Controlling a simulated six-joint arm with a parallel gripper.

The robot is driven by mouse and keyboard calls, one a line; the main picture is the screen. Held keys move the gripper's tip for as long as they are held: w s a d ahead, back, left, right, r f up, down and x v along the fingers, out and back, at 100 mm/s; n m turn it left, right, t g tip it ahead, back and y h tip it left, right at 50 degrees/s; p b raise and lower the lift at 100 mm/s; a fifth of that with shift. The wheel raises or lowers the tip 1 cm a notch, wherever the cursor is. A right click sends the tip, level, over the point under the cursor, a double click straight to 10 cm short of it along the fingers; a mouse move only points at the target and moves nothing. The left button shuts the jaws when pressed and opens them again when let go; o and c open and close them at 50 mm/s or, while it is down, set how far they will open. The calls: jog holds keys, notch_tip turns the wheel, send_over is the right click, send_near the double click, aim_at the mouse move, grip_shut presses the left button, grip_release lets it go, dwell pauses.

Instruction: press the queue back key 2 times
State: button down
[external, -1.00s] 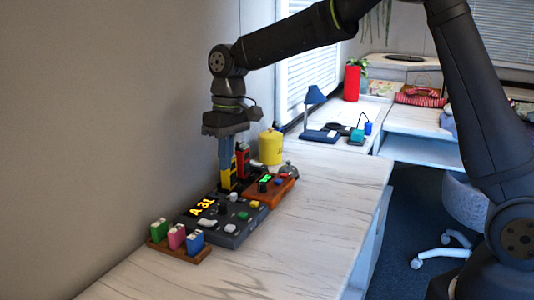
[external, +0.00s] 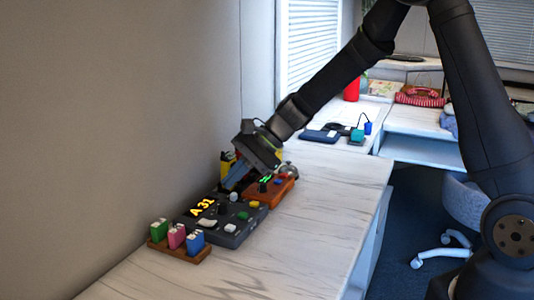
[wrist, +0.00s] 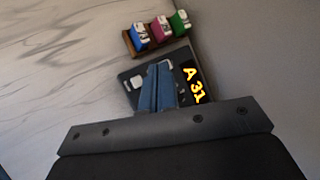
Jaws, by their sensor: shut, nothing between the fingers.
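The dark grey console (external: 222,238) lies on the counter by the wall. I cannot read which one is the queue back key. My gripper (external: 228,187) is shut and empty, tilted, with its blue fingers over the back end of the console. In the wrist view the fingers (wrist: 156,85) hide part of the console.
A wooden rack (external: 182,252) with green, pink and blue blocks stands in front of the console. An orange-brown box (external: 285,190) with a green display is just behind it, with a silver bell (external: 289,170) beyond. The counter to the right is clear.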

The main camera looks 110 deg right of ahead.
aim_at(235, 226)
jog(key=shift+f, duration=0.1)
jog(key=shift+f, duration=4.35)
jog(key=shift+f, duration=0.4)
jog(key=shift+f, duration=0.5)
jog(key=shift+r, duration=0.95)
jog(key=shift+r, duration=2.5)
